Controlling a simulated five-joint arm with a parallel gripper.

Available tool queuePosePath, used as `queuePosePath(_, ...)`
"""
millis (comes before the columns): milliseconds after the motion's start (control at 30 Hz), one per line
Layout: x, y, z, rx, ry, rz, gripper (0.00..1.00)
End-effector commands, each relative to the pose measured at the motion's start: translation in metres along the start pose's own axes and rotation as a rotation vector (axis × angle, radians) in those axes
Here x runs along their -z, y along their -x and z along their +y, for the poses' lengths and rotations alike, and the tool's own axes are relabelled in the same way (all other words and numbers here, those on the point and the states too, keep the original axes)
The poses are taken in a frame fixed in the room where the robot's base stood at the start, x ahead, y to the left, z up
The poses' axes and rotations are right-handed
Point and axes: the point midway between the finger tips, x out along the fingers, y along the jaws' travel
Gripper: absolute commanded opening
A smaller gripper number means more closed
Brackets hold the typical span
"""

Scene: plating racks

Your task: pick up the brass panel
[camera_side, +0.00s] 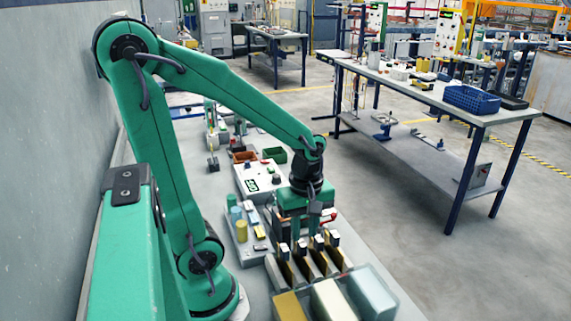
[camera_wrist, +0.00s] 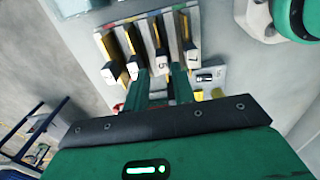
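A rack (camera_side: 345,262) holds several thin upright panels side by side, with dark and yellowish faces and pale tabs on top. One brass-coloured panel (camera_side: 285,270) stands at its left end; others look similar, so I cannot tell which is the brass panel. In the wrist view the rack (camera_wrist: 150,14) is at the top, with numbered tabs on its panels. My gripper (camera_wrist: 162,74) has two green fingers apart, with nothing seen held between them. Their tips are close to the tabs in the picture; contact is unclear.
Yellow (camera_side: 290,306), white (camera_side: 331,302) and pale blue (camera_side: 371,292) blocks or bins stand in front of the rack. A tray (camera_side: 240,249) with small cylinders and blocks is to its left. A white control box (camera_side: 262,178) stands behind. The bench's right strip is clear.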

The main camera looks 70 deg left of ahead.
Motion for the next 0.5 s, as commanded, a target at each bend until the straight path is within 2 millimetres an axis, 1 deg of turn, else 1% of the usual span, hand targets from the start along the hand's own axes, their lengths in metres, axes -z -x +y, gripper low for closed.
queuePosePath(167, 0.000, -0.003, 0.000, 0.001, 0.000, 0.000, 0.25)
queuePosePath(267, 0.001, -0.009, -0.001, 0.003, 0.000, -0.001, 0.25)
queuePosePath(500, 0.002, -0.034, -0.004, 0.005, 0.000, -0.001, 0.25)
